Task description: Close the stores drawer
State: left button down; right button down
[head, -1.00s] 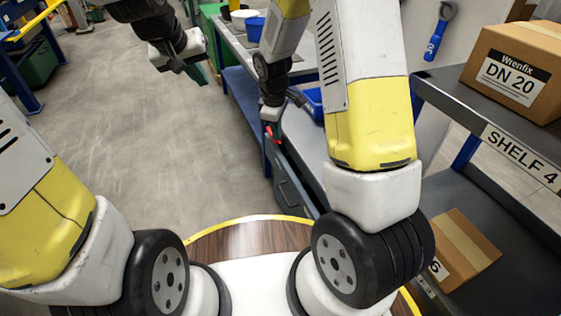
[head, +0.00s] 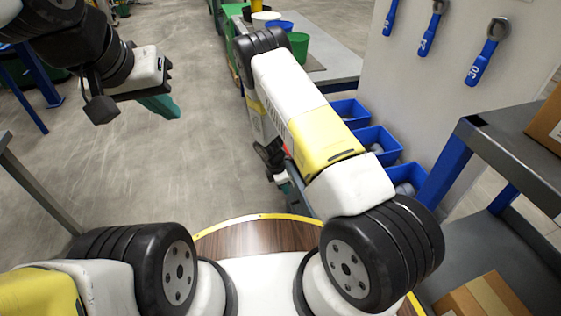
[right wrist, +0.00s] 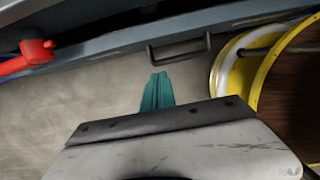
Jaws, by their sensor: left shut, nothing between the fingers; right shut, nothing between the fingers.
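The stores drawer (right wrist: 120,48) shows in the right wrist view as a long grey-blue front with a dark bar handle (right wrist: 180,52). A dark space lies behind its top edge, and a red-handled item (right wrist: 30,58) shows there. In the head view the drawer (head: 302,192) is mostly hidden by my right arm. My right gripper (right wrist: 157,78), with teal fingers, is shut and empty, apart from the handle, on its outer side over the floor. In the head view it shows partly (head: 283,180). My left gripper (head: 165,107) is shut and empty over open floor at the upper left.
A shelf (head: 515,140) with cardboard boxes is at right. Spanners (head: 484,60) hang on a pale panel.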

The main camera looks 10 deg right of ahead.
jog(key=w+d+f, duration=0.1)
jog(key=d+f, duration=0.3)
jog(key=d, duration=0.1)
jog(key=shift+f, duration=0.4)
